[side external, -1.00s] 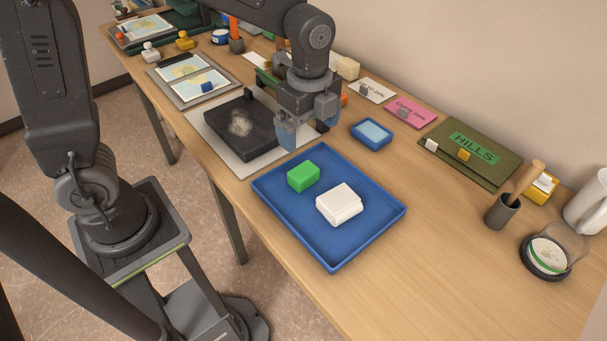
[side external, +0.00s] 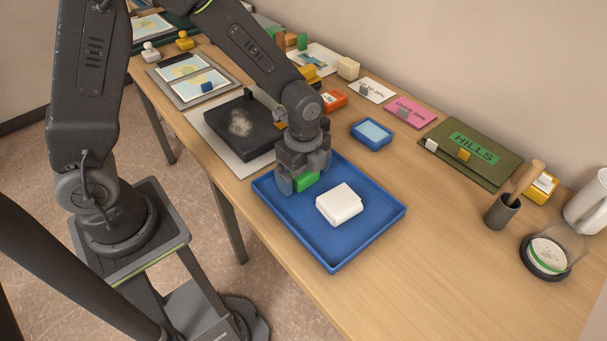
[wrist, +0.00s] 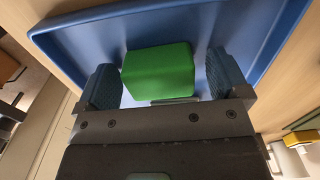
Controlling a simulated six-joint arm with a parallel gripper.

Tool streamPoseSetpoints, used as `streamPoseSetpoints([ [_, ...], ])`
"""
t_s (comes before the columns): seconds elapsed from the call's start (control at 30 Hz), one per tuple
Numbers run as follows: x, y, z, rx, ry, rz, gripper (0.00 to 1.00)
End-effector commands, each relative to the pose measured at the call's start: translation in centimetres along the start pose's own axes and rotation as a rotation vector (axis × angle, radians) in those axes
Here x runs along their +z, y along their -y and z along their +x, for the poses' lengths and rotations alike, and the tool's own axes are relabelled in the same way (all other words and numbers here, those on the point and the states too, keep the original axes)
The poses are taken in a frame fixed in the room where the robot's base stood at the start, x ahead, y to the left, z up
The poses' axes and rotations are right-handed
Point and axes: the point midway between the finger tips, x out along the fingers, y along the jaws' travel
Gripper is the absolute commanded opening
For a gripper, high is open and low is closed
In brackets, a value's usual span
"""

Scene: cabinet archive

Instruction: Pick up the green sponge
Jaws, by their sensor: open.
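The green sponge (side external: 306,181) lies in the blue tray (side external: 333,264), partly hidden by my gripper (side external: 304,184) in the side view. In the wrist view the sponge (wrist: 158,70) sits between the two blue finger pads of my gripper (wrist: 162,82). A gap shows on each side of it, so the fingers are open around the sponge and not closed on it. The blue tray (wrist: 85,35) lies behind it in the wrist view.
A white block (side external: 339,204) lies in the tray just right of my gripper. A dark slab (side external: 238,128) on a pale sheet is to the left. A small blue box (side external: 371,133) and a green folder (side external: 470,152) stand behind.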

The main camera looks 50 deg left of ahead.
Motion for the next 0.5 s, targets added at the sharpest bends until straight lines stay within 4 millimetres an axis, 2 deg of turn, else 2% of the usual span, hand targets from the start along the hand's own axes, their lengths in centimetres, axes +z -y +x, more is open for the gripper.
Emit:
streamPoseSetpoints([
  [0.2, -0.01, -0.01, 0.08, 0.0, 0.0, 0.0, 0.94],
  [0.5, -0.02, 0.0, 0.04, 0.0, 0.0, 0.0, 0.65],
])
